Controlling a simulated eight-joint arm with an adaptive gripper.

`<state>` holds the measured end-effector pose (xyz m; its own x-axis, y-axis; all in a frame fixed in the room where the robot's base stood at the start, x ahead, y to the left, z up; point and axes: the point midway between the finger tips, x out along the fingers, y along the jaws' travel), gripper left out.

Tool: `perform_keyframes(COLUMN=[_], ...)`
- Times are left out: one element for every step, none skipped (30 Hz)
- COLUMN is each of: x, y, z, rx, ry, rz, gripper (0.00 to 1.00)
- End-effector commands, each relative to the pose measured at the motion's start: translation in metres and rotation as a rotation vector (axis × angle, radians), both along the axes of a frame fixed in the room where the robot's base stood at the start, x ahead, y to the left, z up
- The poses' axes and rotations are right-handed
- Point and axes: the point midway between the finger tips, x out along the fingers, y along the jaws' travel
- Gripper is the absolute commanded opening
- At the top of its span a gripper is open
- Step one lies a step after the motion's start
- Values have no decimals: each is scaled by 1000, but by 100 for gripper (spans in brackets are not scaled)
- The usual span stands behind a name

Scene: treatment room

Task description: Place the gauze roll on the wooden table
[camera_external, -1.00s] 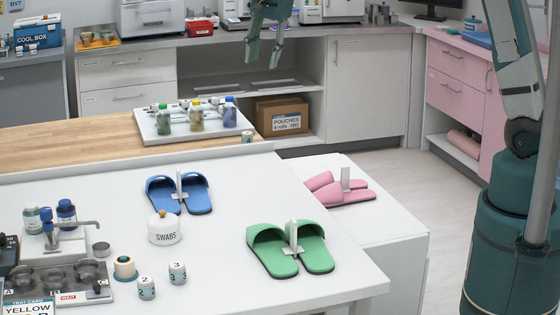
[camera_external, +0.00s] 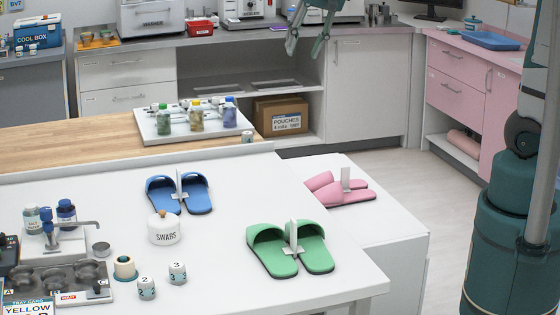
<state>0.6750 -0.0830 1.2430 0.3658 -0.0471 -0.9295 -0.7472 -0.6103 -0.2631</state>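The gauze roll (camera_external: 125,268) looks like a small cream roll with a dark teal lower edge. It stands on the white table at the lower left, beside the metal tray. The wooden table (camera_external: 60,138) lies behind the white table, and its left part is bare. My gripper (camera_external: 306,46) hangs at the top of the view, in front of the back counter, far from the gauze roll. Its two fingers are apart and nothing shows between them.
On the white table (camera_external: 350,285) stand a swabs jar (camera_external: 164,231), numbered pots (camera_external: 147,288), blue slippers (camera_external: 179,194) and green slippers (camera_external: 290,250). A white tray with bottles (camera_external: 180,136) sits on the wooden table's right part. Pink slippers (camera_external: 337,190) lie on a lower white surface.

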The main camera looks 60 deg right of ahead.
Motion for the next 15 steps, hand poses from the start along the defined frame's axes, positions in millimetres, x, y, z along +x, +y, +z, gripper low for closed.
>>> perform_keyframes(x=[-11, -17, -25, -30, -35, -43, -49, -55, -62, -67, -73, -80, -86, -91, -98], y=[5, 8, 11, 14, 16, 19, 21, 23, 26, 28, 30, 33, 36, 38, 40], z=[1, 1, 1, 1, 1, 1, 1, 0, 0, -1, -1, -2, -3, -4, -5], rx=[-11, -18, -28, -35, -42, -52, -60, -68, -78, -86, -94, -105, -113, -120, -131], ry=[-8, -12, -18, -22, -27, -33, -37, -41, -47, -52, -57, -63, -68, -72, -78], rz=[30, 48, 75, 94, 112, 137, 155, 174, 199, 216, 236, 261, 279, 298, 322], gripper=[37, 37, 37, 37, 37, 37, 37, 37, 37, 37, 37, 37, 37, 37, 37])
